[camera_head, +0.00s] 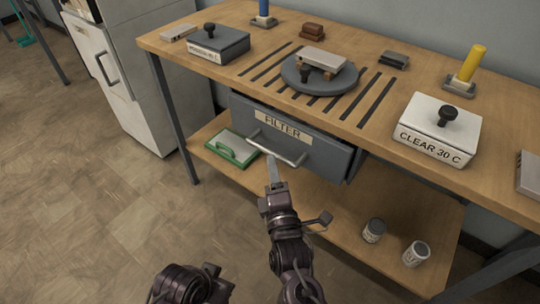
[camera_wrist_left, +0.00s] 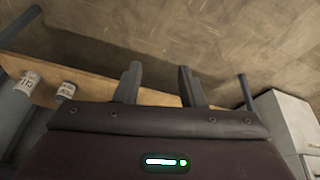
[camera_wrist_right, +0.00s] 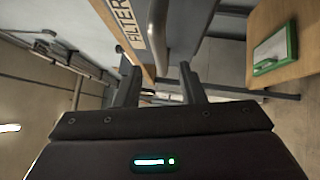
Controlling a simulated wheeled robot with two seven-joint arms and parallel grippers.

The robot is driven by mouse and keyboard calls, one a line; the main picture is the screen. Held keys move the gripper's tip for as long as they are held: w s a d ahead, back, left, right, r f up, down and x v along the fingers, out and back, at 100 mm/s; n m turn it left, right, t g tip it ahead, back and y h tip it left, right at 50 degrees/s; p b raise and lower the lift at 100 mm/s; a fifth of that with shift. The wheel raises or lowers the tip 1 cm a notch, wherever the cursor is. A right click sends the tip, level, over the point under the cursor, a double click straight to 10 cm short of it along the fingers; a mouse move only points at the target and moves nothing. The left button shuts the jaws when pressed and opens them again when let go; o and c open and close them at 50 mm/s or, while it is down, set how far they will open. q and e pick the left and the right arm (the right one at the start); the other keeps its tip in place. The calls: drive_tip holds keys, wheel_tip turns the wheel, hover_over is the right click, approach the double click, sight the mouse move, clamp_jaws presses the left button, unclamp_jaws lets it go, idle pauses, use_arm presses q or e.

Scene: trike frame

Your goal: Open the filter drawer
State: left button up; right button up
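The filter drawer (camera_head: 318,150) is a grey box front under the bench top, with a FILTER label (camera_head: 283,127) and a pale bar handle (camera_head: 277,149). It also shows in the right wrist view (camera_wrist_right: 187,30). I cannot tell whether it is fully shut. My right gripper (camera_head: 273,167) is at the handle, below the label. In the right wrist view its fingers (camera_wrist_right: 158,88) are apart, and the handle bar (camera_wrist_right: 157,35) lines up between them; contact is unclear. My left gripper (camera_wrist_left: 158,88) is open and empty, facing the floor, away from the drawer.
On the bench top stand a grey round plate (camera_head: 318,76), a white CLEAR box (camera_head: 438,128) and a dark box (camera_head: 213,45). The lower shelf holds a green-edged tray (camera_head: 232,147) and two jars (camera_head: 373,231). A white cabinet (camera_head: 125,85) stands left. Floor in front is clear.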

sight(270, 150)
drive_tip(key=x, duration=0.5)
drive_tip(key=shift+w+b, duration=0.4)
clamp_jaws()
